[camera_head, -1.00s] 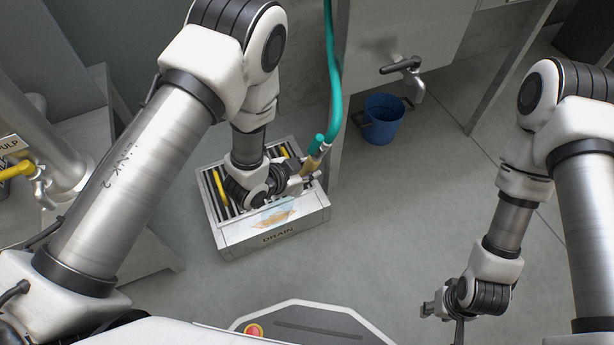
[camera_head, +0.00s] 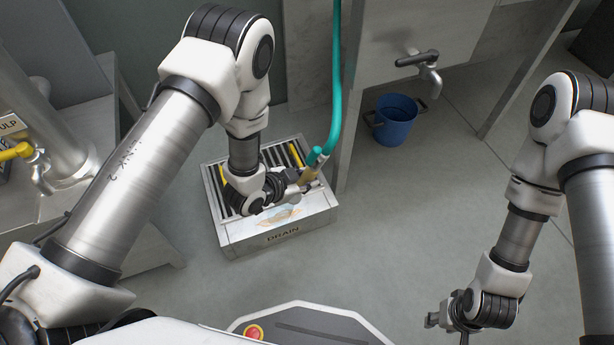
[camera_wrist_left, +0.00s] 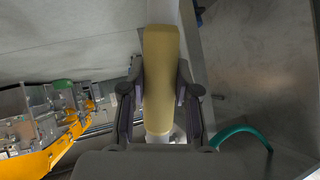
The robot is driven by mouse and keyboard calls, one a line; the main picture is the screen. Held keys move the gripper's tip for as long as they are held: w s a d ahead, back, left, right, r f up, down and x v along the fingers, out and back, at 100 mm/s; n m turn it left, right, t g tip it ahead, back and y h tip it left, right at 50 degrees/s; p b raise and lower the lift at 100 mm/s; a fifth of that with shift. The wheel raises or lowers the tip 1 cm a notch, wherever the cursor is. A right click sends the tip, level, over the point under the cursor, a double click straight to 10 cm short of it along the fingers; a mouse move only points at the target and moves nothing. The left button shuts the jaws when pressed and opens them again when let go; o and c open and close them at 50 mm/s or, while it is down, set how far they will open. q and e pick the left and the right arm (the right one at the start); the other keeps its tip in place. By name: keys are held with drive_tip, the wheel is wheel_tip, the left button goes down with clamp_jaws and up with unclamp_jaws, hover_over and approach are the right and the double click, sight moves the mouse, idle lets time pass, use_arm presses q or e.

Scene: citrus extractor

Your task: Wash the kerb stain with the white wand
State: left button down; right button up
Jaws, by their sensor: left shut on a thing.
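My left gripper (camera_head: 302,188) is shut on the tan grip of the wand (camera_head: 309,176), above the drain box. A teal hose runs up from the wand. The left wrist view shows the tan grip (camera_wrist_left: 161,75) between the two fingers (camera_wrist_left: 158,110), with a white part below it. The wand's white end is mostly hidden by my wrist in the head view. The kerb stain (camera_head: 286,216) is a faint orange-brown patch on the pale front kerb of the drain box (camera_head: 250,239), just below my wrist. My right gripper (camera_head: 441,318) hangs low at the right; its jaws are unclear.
The drain box has a dark slatted grate and yellow bars, partly hidden by my arm. The teal hose (camera_head: 336,95) hangs beside a grey panel. A blue bucket (camera_head: 394,122) stands under a tap (camera_head: 424,68). Floor is clear in front of the box.

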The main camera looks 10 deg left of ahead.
idle(0.3)
use_arm(q)
drive_tip(key=w+d, duration=0.4)
drive_tip(key=w, duration=0.1)
drive_tip(key=shift+d, duration=0.2)
idle(0.8)
drive_tip(key=shift+r, duration=0.1)
drive_tip(key=s+d+p, duration=0.2)
drive_tip(key=shift+s, duration=0.4)
idle(0.4)
drive_tip(key=shift+a, duration=0.2)
drive_tip(key=shift+s+a, duration=0.7)
drive_tip(key=shift+a, duration=0.25)
